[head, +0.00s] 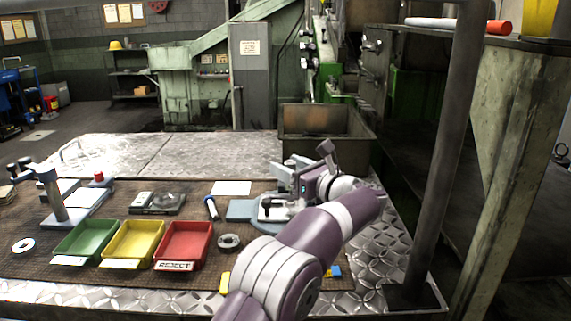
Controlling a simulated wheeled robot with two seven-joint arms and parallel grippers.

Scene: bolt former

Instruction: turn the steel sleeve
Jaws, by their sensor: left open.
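A short, dark steel ring (229,242) lies flat on the brown mat, right of the red tray; it may be the steel sleeve, but I cannot tell for sure. My left gripper (292,187) is open above the right part of the mat, at the end of my purple arm. It is behind and to the right of the ring, apart from it. Below it is a blue-grey fixture (240,210) with a black knob, partly hidden by my arm and gripper. I cannot make out anything between the jaws. My right gripper is not in view.
Green (88,240), yellow (133,243) and red "REJECT" (185,244) trays stand in a row. A metal bin (325,122) is at the back; a post (450,150) rises right.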

